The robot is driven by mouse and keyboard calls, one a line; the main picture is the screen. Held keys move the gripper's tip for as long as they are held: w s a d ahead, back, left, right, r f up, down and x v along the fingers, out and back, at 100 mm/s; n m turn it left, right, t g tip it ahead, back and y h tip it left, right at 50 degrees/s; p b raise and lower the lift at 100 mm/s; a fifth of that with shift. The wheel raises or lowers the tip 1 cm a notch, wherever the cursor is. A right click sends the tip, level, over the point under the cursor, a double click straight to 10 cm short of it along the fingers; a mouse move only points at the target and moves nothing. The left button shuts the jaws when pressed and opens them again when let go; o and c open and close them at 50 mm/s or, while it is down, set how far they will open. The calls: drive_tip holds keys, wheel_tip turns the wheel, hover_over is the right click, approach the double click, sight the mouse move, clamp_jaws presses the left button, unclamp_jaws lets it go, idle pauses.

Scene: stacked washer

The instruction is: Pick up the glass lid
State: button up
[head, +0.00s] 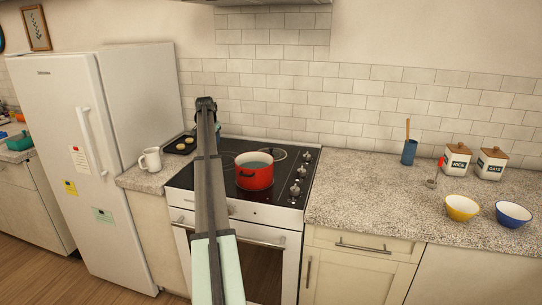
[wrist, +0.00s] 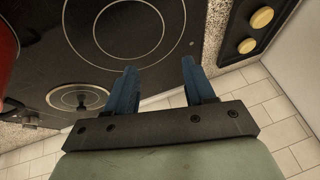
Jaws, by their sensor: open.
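My gripper (wrist: 158,65) is open and empty, with its two blue fingers apart over the black cooktop. In the head view my own arm hides most of it. A red pot (head: 254,178) stands on the cooktop, to the right of my arm, and its top looks bluish grey. I cannot tell whether glass covers it. In the wrist view only a red edge of the pot (wrist: 5,55) shows at the left.
A dark tray with round pale items (head: 181,146) is left of the cooktop (head: 225,188), near a white mug (head: 150,159). The tiled wall (head: 350,95) is close behind. On the right counter are a blue utensil cup (head: 409,152), two canisters and two bowls.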

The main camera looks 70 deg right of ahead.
drive_tip(key=s+d+r+m+g, duration=0.1)
drive_tip(key=s+d, duration=0.3)
drive_tip(key=s, duration=0.3)
drive_tip(key=s+d+r+m+g+y, duration=0.1)
drive_tip(key=s+d, duration=0.3)
drive_tip(key=s, duration=0.3)
drive_tip(key=s+d+r+m+g, duration=0.1)
drive_tip(key=s+d+r+g, duration=0.1)
drive_tip(key=s+d, duration=0.35)
hover_over(271, 148)
drive_tip(key=w+a, duration=0.1)
drive_tip(key=a, duration=0.1)
drive_tip(key=f, duration=0.8)
drive_tip(key=shift+w+a+f, duration=0.1)
drive_tip(key=shift+w+f, duration=0.1)
drive_tip(key=shift+x, duration=2.55)
drive_tip(key=shift+s, duration=0.15)
clamp_jaws()
